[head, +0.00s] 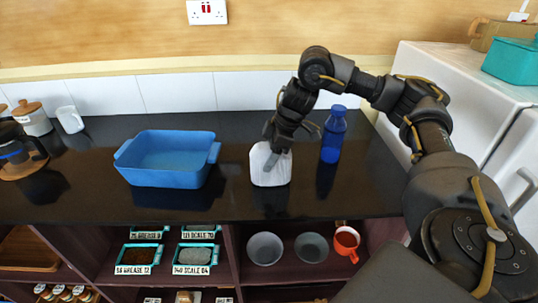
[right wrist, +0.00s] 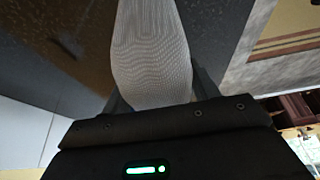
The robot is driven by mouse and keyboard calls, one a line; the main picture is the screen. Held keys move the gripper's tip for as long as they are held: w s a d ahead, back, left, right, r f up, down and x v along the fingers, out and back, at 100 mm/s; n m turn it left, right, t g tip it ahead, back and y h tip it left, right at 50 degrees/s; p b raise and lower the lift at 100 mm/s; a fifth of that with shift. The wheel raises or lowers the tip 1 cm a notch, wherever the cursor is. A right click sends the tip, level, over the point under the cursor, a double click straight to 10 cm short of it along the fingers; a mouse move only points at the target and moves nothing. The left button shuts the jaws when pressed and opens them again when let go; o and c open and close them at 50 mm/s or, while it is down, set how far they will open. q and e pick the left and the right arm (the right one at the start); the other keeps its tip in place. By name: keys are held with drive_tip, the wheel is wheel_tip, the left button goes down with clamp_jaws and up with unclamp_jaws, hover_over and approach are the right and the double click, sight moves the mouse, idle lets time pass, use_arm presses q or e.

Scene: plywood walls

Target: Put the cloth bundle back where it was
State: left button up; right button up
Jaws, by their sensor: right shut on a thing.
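The cloth bundle (head: 270,166) is a white, rounded, upright shape at the middle of the dark counter (head: 222,205) in the head view. My right gripper (head: 279,145) comes down on its top from above and is shut on it. In the right wrist view the bundle (right wrist: 150,55) shows a fine woven texture and sits between the two fingers. I cannot tell whether its base touches the counter or hangs just above it. My left gripper is not in view.
A blue baking dish (head: 168,179) stands left of the bundle, and a blue bottle (head: 333,135) stands close on its right. A white mug (head: 69,119) and jar are at the back left. Shelves with labelled trays (head: 138,258), bowls (head: 265,249) and a red mug (head: 346,241) lie below.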

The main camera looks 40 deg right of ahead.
drive_tip(key=shift+f, duration=0.15)
drive_tip(key=o, duration=1)
drive_tip(key=shift+c, duration=0.2)
drive_tip(key=p+v, duration=0.4)
drive_tip(key=v, duration=0.8)
drive_tip(key=shift+w+r, duration=0.1)
drive_tip(key=shift+r, duration=0.1)
drive_tip(key=shift+a, duration=0.1)
